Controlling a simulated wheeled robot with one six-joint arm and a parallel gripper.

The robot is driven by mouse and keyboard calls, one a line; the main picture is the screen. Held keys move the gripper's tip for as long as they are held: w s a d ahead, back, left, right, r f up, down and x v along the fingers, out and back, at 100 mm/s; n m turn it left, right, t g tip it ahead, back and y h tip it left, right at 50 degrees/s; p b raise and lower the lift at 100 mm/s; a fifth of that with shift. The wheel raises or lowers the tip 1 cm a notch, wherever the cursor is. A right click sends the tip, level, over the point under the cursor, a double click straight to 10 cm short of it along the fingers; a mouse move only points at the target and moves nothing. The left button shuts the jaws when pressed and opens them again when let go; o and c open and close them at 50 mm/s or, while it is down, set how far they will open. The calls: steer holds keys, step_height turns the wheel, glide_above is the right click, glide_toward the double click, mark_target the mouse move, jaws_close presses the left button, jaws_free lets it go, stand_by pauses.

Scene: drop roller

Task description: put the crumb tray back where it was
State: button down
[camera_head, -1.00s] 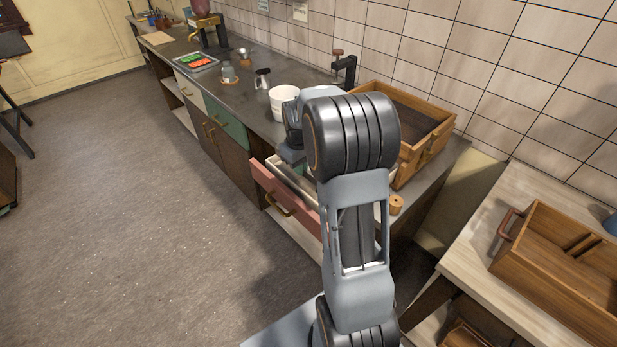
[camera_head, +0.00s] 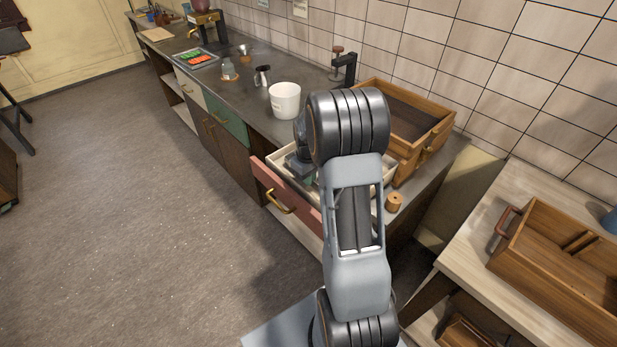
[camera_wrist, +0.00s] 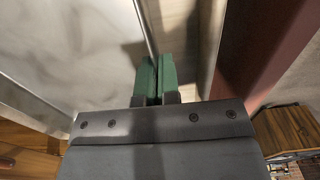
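The crumb tray (camera_wrist: 70,50) looks like a pale grey metal sheet with a thin raised edge, filling the left of the wrist view. My gripper (camera_wrist: 157,62) has its green fingertips close together at this edge, and they appear shut on it. In the head view, my gripper (camera_head: 300,168) is low over the open red-fronted drawer (camera_head: 283,196), and my arm hides much of the drawer and tray. A pale rim (camera_head: 388,172) shows right of my arm; I cannot tell whether it is tray or drawer.
A wooden box (camera_head: 425,150) stands on the counter behind the drawer, beside a small wooden cylinder (camera_head: 394,202). A white tub (camera_head: 285,101) stands left of my arm. Another wooden box (camera_head: 560,265) is on the right bench.

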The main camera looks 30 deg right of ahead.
steer(key=shift+f, duration=0.1)
steer(key=c, duration=1.4)
jaws_free()
steer(key=shift+o, duration=0.2)
step_height(320, 180, up, 11)
steer(key=s+a+r+m+t, duration=0.1)
steer(key=s+a+r+t, duration=0.1)
steer(key=s+a, duration=0.6)
steer(key=s+a+r+m+t, duration=0.1)
steer(key=s+a+r+t, duration=0.1)
steer(key=s+a, duration=0.6)
steer(key=shift+s+r+b, duration=0.2)
steer(key=shift+r+b, duration=0.2)
steer(key=shift+b, duration=0.05)
